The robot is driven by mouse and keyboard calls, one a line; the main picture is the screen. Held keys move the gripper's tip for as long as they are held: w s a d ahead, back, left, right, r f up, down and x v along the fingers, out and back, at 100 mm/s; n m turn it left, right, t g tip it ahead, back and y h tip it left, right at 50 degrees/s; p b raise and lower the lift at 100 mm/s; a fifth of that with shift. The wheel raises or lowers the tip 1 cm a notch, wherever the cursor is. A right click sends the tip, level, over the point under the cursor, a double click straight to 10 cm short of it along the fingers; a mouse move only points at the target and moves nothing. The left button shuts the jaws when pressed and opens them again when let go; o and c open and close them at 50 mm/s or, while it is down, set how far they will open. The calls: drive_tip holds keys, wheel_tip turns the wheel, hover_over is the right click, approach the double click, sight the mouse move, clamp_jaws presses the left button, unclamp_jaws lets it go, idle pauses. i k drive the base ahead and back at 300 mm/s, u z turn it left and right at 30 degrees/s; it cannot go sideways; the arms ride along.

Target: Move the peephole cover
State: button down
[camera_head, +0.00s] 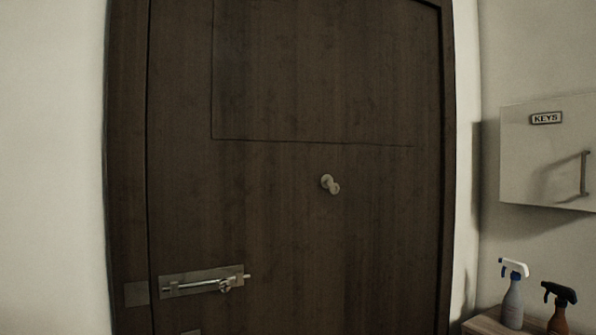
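The peephole with its small round cover (330,184) sits near the middle of a dark brown wooden door (290,230). It is pale metal. Two rounded parts show, one at upper left and one at lower right, partly overlapping. I cannot tell whether the cover lies over the peephole hole or hangs beside it. My gripper is not in view.
A metal slide bolt (203,283) is on the door's lower left. A white key cabinet (545,160) hangs on the right wall. A white-topped spray bottle (513,295) and a black-topped one (560,305) stand on a wooden surface (485,325). The space before the door looks clear.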

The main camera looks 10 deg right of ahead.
sight(327, 181)
drive_tip(key=u, duration=0.4)
drive_tip(key=k, duration=1.15)
drive_tip(key=u, duration=0.5)
drive_tip(key=i, duration=1.1)
drive_tip(key=z, duration=0.5)
drive_tip(key=i, duration=0.9)
drive_tip(key=z, duration=0.45)
